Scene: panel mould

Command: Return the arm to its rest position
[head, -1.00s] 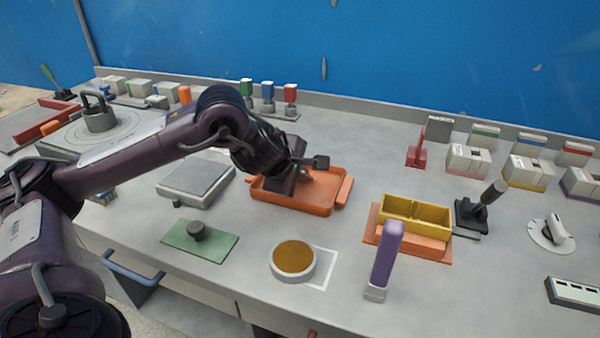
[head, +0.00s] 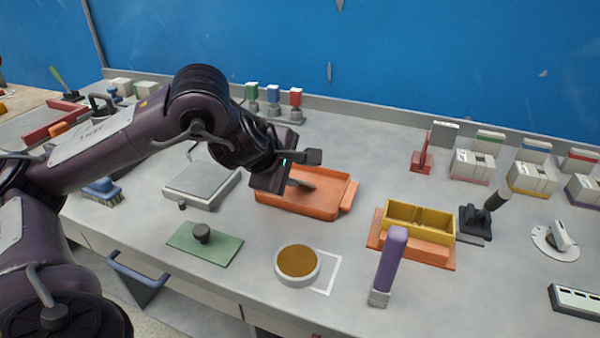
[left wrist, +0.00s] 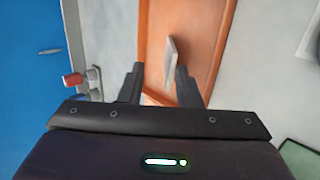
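My left gripper (head: 307,170) hangs above the orange tray (head: 338,205) on the workbench, with its arm coming in from the left. In the left wrist view the two fingers of the left gripper (left wrist: 160,82) stand apart, with nothing clearly held. A pale flat piece (left wrist: 170,60) shows past the fingers, over the tray floor (left wrist: 202,30); whether it touches a finger I cannot tell. The gripper body hides the tray's left part in the head view. My right gripper is in neither view.
Around the tray are a grey scale-like plate (head: 202,187), a green mat with a dark knob (head: 205,250), a round amber-filled dish (head: 297,265), a purple-handled tool (head: 388,265) and a yellow bin (head: 418,217). The front middle of the bench is partly clear.

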